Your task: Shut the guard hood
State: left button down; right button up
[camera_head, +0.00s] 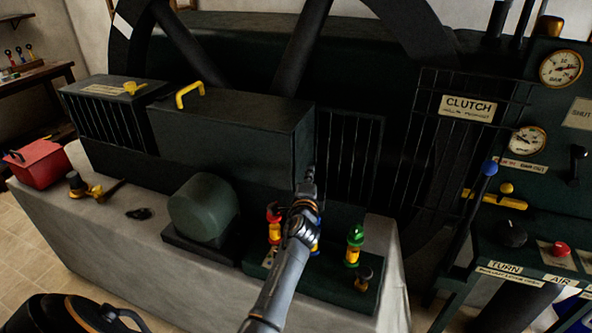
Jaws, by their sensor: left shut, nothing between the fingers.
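The guard hood appears to be the dark green box (235,130) with a yellow handle (189,93) at its top left. It sits on the machine between two barred guards. I cannot tell from this view whether it is fully shut. My left gripper (309,178) is shut and empty, just by the hood's lower right edge. I cannot tell whether it touches the hood. My left arm comes up from the bottom of the view and hides part of the panel below. My right gripper is not in view.
A barred guard (118,122) with a yellow knob is at left, another (349,157) at right. On the pale plinth (120,232) are a rounded green housing (203,208), a red box (39,163) and colored valves (354,245). A CLUTCH sign (467,108) and gauge panel stand right.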

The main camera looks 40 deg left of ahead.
aim_at(271, 162)
pick_arm(q)
jog(key=a, duration=0.1)
jog(key=a+p, duration=0.1)
jog(key=a, duration=0.1)
jog(key=a+p, duration=0.1)
jog(key=shift+s+a, duration=0.15)
jog(key=shift+s, duration=0.25)
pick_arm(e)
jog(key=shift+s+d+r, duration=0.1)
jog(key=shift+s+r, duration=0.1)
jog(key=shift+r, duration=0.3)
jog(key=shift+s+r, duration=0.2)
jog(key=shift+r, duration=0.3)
pick_arm(q)
jog(key=a, duration=0.2)
jog(key=s+a, duration=0.1)
jog(key=a, duration=0.2)
jog(key=s+a+p, duration=0.1)
jog(key=a, duration=0.2)
jog(key=shift+a, duration=0.1)
jog(key=shift+r, duration=0.1)
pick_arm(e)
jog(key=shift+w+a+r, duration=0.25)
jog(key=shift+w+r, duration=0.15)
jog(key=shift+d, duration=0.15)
pick_arm(q)
jog(key=shift+w, duration=0.1)
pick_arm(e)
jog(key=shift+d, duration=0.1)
